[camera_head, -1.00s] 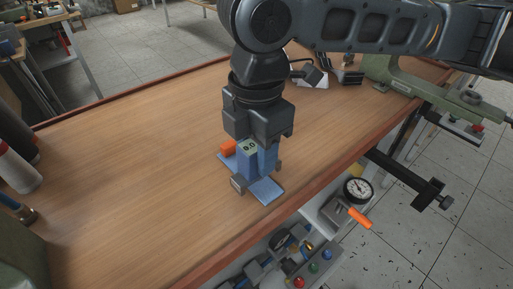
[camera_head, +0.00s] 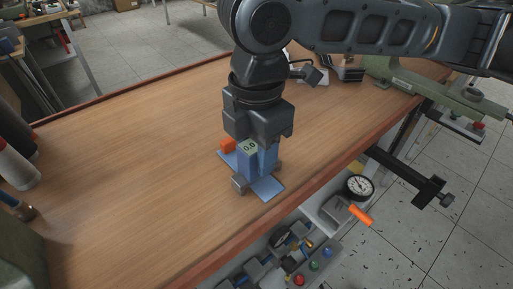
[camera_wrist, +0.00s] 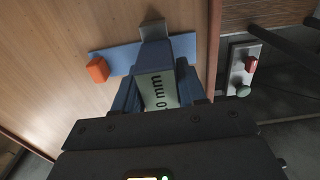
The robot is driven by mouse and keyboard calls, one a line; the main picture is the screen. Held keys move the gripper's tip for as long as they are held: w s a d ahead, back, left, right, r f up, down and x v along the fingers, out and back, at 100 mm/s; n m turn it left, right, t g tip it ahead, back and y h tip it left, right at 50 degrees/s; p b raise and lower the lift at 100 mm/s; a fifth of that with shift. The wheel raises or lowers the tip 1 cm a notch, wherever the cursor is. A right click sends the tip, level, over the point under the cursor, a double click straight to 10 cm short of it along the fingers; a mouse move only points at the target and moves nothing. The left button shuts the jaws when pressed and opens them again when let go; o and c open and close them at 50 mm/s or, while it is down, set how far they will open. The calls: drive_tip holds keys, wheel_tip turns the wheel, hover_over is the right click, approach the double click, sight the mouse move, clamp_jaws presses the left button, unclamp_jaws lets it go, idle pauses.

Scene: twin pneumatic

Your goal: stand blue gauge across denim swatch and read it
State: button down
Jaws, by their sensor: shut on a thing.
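The blue gauge (camera_head: 245,164) stands upright on the denim swatch (camera_head: 269,190), a flat blue strip on the wooden bench. Its pale top display reads what looks like 0.0 in the head view; the wrist view shows ".0 mm" with the first digit cut off. A grey foot sticks out at the gauge's base, beside the strip. My gripper (camera_head: 257,160) points down and is shut on the gauge. In the wrist view, my gripper (camera_wrist: 158,92) holds the gauge (camera_wrist: 180,47) between its fingers, and the swatch (camera_wrist: 104,55) runs beneath it.
An orange block (camera_head: 227,146) sits at the swatch's far end. A green vise (camera_head: 415,82) stands at the back right. A dial gauge (camera_head: 360,187) and an orange-handled part are below the front edge. Bottles stand far left.

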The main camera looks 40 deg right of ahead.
drive_tip(key=c, duration=0.6)
unclamp_jaws()
drive_tip(key=shift+o, duration=0.2)
drive_tip(key=shift+f, duration=0.1)
drive_tip(key=shift+r+p, duration=0.3)
drive_tip(key=shift+r, duration=3.65)
drive_tip(key=shift+s, duration=0.1)
